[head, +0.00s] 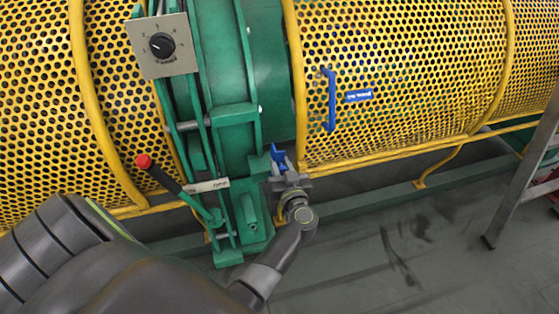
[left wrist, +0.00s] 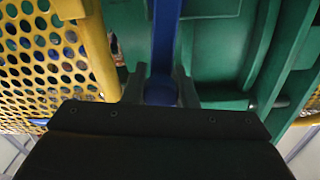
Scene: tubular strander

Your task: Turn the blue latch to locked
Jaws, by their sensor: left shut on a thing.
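The blue latch (head: 279,155) is on the green machine frame beside the edge of the yellow perforated guard. My left gripper (head: 285,172) is at the latch, with its jaws shut on the blue part. In the left wrist view the blue latch (left wrist: 165,45) stands upright as a bar between the two dark fingers of my gripper (left wrist: 160,92). The gripper covers its lower part, and I cannot read any locked marking. My right gripper is not in view.
A lever with a red knob (head: 144,161) and a dial panel (head: 162,46) are on the left. A metal ladder (head: 520,185) stands at the right. The grey floor (head: 400,260) is open.

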